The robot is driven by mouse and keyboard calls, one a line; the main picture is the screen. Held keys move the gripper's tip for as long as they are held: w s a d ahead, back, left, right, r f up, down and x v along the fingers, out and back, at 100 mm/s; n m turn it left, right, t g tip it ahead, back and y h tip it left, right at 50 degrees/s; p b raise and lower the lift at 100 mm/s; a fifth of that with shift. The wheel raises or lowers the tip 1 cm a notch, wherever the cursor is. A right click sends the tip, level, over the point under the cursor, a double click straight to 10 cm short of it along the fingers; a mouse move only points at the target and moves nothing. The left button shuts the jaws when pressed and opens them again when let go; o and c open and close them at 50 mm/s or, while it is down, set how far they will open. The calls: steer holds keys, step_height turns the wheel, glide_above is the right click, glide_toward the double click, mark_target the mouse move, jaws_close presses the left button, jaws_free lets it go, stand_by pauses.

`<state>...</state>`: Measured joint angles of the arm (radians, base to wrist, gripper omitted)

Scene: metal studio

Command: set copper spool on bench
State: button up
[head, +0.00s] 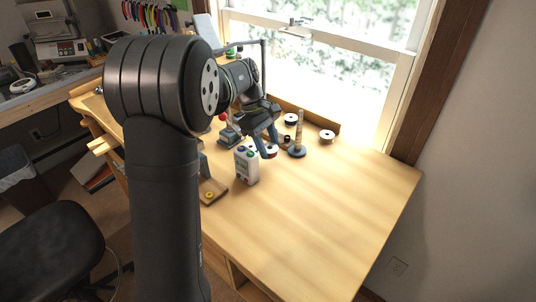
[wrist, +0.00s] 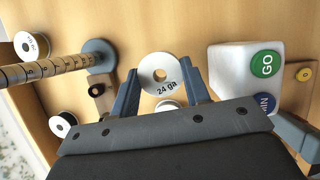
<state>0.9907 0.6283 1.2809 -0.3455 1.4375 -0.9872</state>
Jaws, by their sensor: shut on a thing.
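The copper spool (wrist: 160,72) has a white flange marked "24 ga" in the wrist view. My gripper (wrist: 160,88) is shut on it, with one blue-grey finger on each side. In the head view the spool (head: 272,151) shows a white top and a reddish-brown side at my fingertips (head: 265,150), partly hidden by them. It is over or on the wooden bench (head: 300,215); I cannot tell whether it touches the top.
A white box with GO and MIN buttons (head: 247,168) stands close by. A tapered upright rod on a round base (head: 298,148) is to the right. Other white spools (head: 291,119) (head: 327,136) stand behind. The bench's front and right are clear.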

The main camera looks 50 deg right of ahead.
mark_target(268, 163)
steer(key=shift+f, duration=2)
steer(key=shift+f, duration=0.1)
steer(key=o, duration=1)
steer(key=shift+c, duration=0.2)
steer(key=v, duration=1.2)
steer(key=x, duration=1.2)
steer(key=shift+r, duration=1.85)
